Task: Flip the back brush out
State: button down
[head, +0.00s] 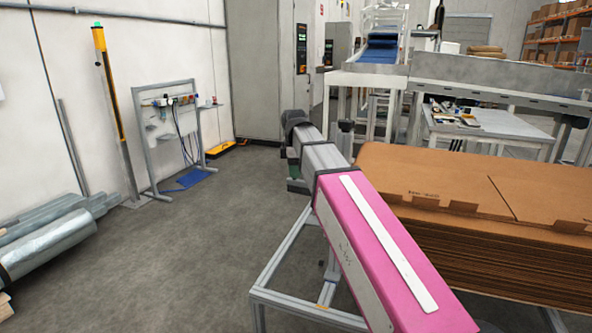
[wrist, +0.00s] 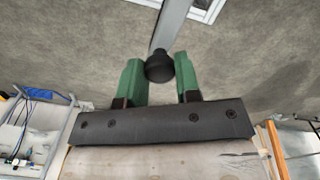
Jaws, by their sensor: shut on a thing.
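In the wrist view, my gripper (wrist: 157,62) has two green fingers, one on each side of a round black end piece (wrist: 160,70). The fingers are closed against it. The black piece sits on the end of a straight grey bar (wrist: 172,25) that runs up out of the picture. In the head view, only a small green part of my gripper (head: 293,170) shows low behind the end of my pink and grey arm; the hold itself is hidden there. No brush bristles can be made out in either view.
An aluminium frame (head: 258,297) stands on the floor beside my arm. Stacked brown cardboard (head: 455,180) fills the right side. A worktable (head: 500,122) stands behind it. Metal rolls (head: 45,245) lie by the left wall. The floor (head: 190,250) between is clear.

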jog(key=shift+s, duration=0.15)
jog(key=c, duration=0.8)
grip_release()
notch_tip(320, 180, up, 11)
jog(key=shift+f, duration=0.1)
